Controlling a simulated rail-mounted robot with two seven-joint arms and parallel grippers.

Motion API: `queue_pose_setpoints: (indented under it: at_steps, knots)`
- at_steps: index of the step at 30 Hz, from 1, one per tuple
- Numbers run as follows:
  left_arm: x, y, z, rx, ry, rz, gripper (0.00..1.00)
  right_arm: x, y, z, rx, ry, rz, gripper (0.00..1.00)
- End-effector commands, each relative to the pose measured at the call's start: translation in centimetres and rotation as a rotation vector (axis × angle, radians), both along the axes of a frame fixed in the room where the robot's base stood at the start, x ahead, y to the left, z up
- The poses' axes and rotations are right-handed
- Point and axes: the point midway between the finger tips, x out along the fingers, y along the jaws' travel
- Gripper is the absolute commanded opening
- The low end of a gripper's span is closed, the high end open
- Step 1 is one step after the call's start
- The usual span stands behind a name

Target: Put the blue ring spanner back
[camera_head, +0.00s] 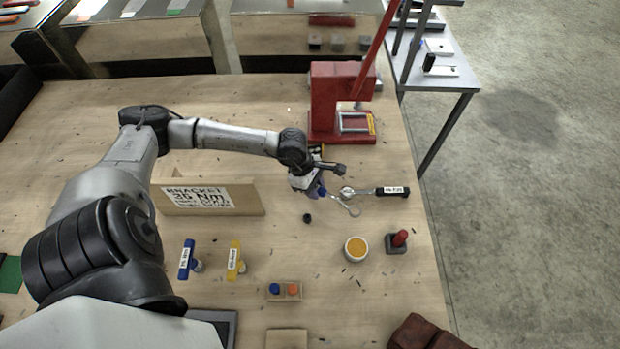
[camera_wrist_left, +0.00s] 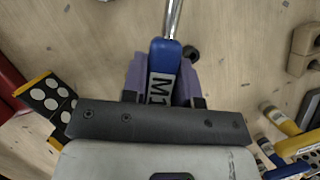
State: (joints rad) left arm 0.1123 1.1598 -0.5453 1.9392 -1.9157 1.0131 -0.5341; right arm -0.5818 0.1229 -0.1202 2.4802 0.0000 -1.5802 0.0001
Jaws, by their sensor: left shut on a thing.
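The blue ring spanner has a blue handle with a white label reading "M1…" in the left wrist view (camera_wrist_left: 163,62) and a bright metal shaft. In the head view its metal ring end (camera_head: 352,210) points down and right. My left gripper (camera_head: 319,189) is shut on the blue handle, whose sides lie between the purple-grey finger pads (camera_wrist_left: 160,88). The spanner appears to be held over the wooden bench; its height above the top is unclear. The rest of the handle is hidden by the gripper. My right gripper is not in view.
A labelled black-handled tool (camera_head: 385,191) lies close to the ring end. A small black part (camera_head: 307,217), a cup (camera_head: 356,257) and a red-handled block (camera_head: 397,241) stand nearby. A bracket board (camera_head: 210,198) is left, a red press (camera_head: 325,100) behind, blue and yellow T-handles (camera_head: 235,258) in front.

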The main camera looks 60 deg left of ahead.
Motion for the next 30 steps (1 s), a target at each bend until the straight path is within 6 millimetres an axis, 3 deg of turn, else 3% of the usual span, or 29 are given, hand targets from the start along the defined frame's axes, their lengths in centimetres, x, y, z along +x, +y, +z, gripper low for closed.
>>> queue_pose_setpoints:
  at_steps: [5,14,30]
  knots:
    - [-0.6,1.0,0.5,-0.001,0.001,0.076,0.0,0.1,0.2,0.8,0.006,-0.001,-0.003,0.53]
    - [-0.7,1.2,-0.5,-0.002,0.001,0.095,0.0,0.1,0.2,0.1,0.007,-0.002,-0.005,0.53]
    - [-0.8,1.2,-5.4,-0.002,0.002,0.093,0.0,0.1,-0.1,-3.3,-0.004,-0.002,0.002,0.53]
